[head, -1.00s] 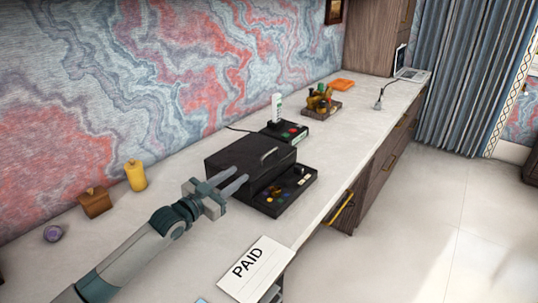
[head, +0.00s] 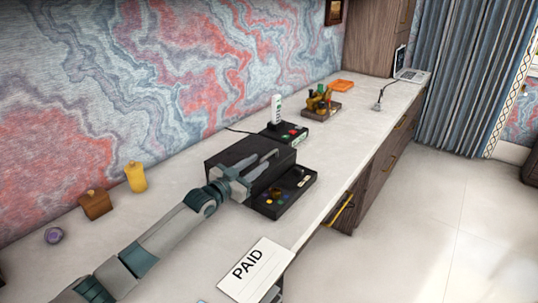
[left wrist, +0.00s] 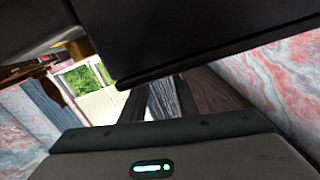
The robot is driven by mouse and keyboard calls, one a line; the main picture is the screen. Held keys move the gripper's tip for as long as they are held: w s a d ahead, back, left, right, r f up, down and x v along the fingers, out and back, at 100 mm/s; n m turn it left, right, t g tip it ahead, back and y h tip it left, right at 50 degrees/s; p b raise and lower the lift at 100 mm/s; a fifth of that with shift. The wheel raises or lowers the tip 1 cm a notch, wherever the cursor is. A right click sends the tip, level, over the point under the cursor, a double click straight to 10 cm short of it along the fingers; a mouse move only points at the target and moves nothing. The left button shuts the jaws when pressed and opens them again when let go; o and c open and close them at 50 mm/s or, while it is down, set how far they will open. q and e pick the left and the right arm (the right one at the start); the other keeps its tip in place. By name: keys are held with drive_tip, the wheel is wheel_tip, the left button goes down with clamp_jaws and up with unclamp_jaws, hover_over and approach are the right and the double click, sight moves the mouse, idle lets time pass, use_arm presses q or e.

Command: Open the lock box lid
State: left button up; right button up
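In the left wrist view a dark panel (left wrist: 215,55) fills the top, close to the camera; the fingertips are hidden. My right gripper is not seen.
A black device with a white bottle (head: 277,108) and a wooden stand (head: 321,104) are behind the box. A yellow bottle (head: 136,177), brown block (head: 96,204) and purple round item (head: 54,235) stand at left. A PAID card (head: 256,269) is at the front.

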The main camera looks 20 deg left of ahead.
sight(269, 154)
use_arm(q)
drive_tip(key=x, duration=0.5)
drive_tip(key=shift+w, duration=0.1)
drive_tip(key=shift+w+d, duration=0.3)
drive_tip(key=shift+w, duration=0.6)
drive_tip(key=c, duration=0.3)
drive_tip(key=shift+d, duration=0.1)
clamp_jaws()
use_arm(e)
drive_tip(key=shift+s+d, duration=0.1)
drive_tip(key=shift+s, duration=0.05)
